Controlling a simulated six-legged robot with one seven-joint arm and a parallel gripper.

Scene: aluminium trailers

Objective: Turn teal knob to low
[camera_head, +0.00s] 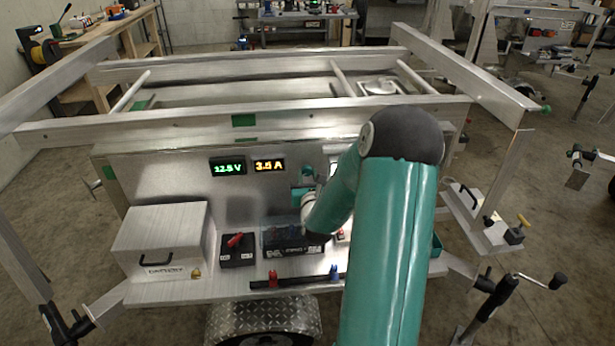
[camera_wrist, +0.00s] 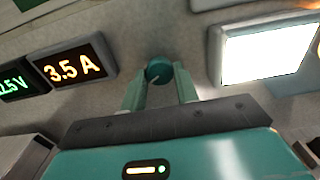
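The teal knob (camera_wrist: 158,70) is on the metal panel in the wrist view, round, with a pale pointer line toward the lower left. My gripper (camera_wrist: 160,90) is in front of it, its two teal fingers apart on either side of the knob's lower part. I cannot tell whether the fingertips touch the knob. No low or high marks can be read.
A green voltage display (camera_head: 227,167) and an orange 3.5 A display (camera_head: 269,165) are left of the knob. A bright white screen (camera_wrist: 262,52) is close on its right. Below, a shelf holds a metal box (camera_head: 162,240), a black case (camera_head: 238,250) and a battery (camera_head: 290,240).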

